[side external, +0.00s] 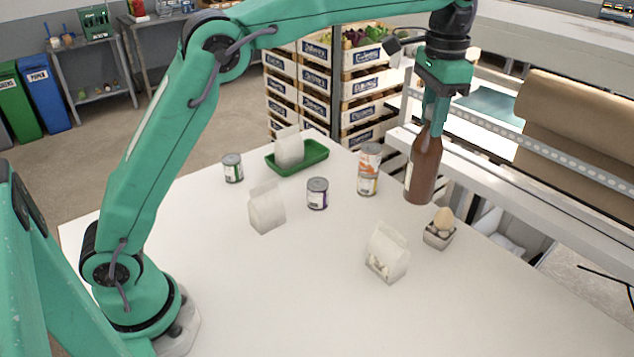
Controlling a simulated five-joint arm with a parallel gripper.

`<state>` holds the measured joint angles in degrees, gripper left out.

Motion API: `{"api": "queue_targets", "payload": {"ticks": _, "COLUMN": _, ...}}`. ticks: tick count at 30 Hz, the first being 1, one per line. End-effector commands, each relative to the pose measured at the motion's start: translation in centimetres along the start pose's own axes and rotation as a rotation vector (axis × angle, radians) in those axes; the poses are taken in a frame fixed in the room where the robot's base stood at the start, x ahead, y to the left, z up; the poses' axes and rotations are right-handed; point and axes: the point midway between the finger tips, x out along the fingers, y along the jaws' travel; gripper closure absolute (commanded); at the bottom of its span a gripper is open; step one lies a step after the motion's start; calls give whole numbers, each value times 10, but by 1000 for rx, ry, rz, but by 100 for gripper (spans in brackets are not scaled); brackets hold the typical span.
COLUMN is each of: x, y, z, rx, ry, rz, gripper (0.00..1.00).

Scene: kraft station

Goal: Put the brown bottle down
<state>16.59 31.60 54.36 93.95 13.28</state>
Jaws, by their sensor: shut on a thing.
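The brown bottle (423,170) is upright at the right side of the white table (330,300). My gripper (434,118) points down from above and is shut on the bottle's neck. The bottle's body and base show clearly, while its neck is partly hidden by the fingers. I cannot tell from this view whether its base touches the table or hangs a little above it.
A tall can (369,170) stands left of the bottle, and an egg in a small grey box (438,238) stands in front. White bags (387,254), (267,208), short cans (317,193), (233,168) and a green tray (314,154) stand around. The front table is clear.

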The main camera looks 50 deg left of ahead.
Motion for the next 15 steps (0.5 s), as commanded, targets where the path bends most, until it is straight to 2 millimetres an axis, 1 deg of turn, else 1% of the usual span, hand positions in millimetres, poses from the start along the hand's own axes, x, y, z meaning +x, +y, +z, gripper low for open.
{"api": "queue_targets", "payload": {"ticks": 1, "x": -2, "y": 6, "z": 1, "rx": 3, "ry": 2, "rz": 0, "gripper": 100}}
{"api": "queue_targets", "payload": {"ticks": 5, "x": -3, "y": 16, "z": 3, "rx": 1, "ry": 2, "rz": 0, "gripper": 100}}
{"api": "queue_targets", "payload": {"ticks": 10, "x": -5, "y": 35, "z": 8, "rx": -1, "ry": 2, "rz": 0, "gripper": 100}}
{"api": "queue_targets", "payload": {"ticks": 15, "x": -9, "y": 61, "z": 16, "rx": -3, "ry": 3, "rz": 0, "gripper": 100}}
